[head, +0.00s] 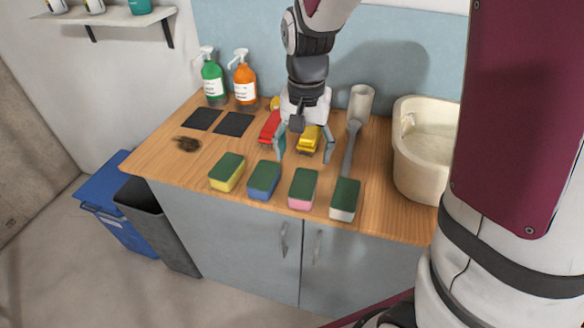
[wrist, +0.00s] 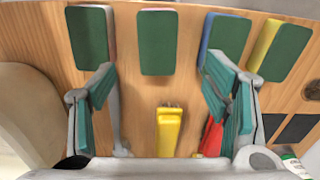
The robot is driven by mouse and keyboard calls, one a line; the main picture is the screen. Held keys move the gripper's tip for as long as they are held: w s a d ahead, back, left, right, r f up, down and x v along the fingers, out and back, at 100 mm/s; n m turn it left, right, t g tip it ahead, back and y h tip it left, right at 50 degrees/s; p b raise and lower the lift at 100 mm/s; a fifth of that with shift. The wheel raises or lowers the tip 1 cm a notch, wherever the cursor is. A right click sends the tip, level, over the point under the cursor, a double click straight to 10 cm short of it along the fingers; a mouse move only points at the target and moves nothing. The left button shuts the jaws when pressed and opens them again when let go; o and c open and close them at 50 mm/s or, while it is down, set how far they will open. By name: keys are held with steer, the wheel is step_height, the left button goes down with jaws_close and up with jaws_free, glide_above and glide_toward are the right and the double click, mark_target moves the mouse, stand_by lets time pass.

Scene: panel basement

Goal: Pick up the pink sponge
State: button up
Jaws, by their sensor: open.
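The pink sponge (head: 302,187) has a dark green top and a pink lower side. It lies near the counter's front edge, between the blue sponge (head: 263,180) and the white sponge (head: 345,199). In the wrist view the pink sponge (wrist: 157,42) is at the top middle, mostly its green face showing. My gripper (head: 304,147) is open and empty, above the counter and behind the sponge row. In the wrist view its teal fingers (wrist: 160,84) stand wide apart, with the pink sponge beyond their tips.
A yellow sponge (head: 227,172) ends the row at left. A yellow object (head: 308,139) and a red one (head: 270,128) lie around my gripper. A grey long-handled tool (head: 349,150), a beige basin (head: 420,165) and pump bottles (head: 244,80) are also on the counter.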

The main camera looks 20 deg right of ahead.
mark_target(304, 183)
step_height(304, 183, down, 12)
steer(key=shift+s+d+r, duration=0.1)
steer(key=shift+d+r, duration=0.05)
steer(key=shift+r, duration=0.1)
stand_by(0.3)
steer(key=shift+c, duration=0.2)
steer(key=c, duration=0.8)
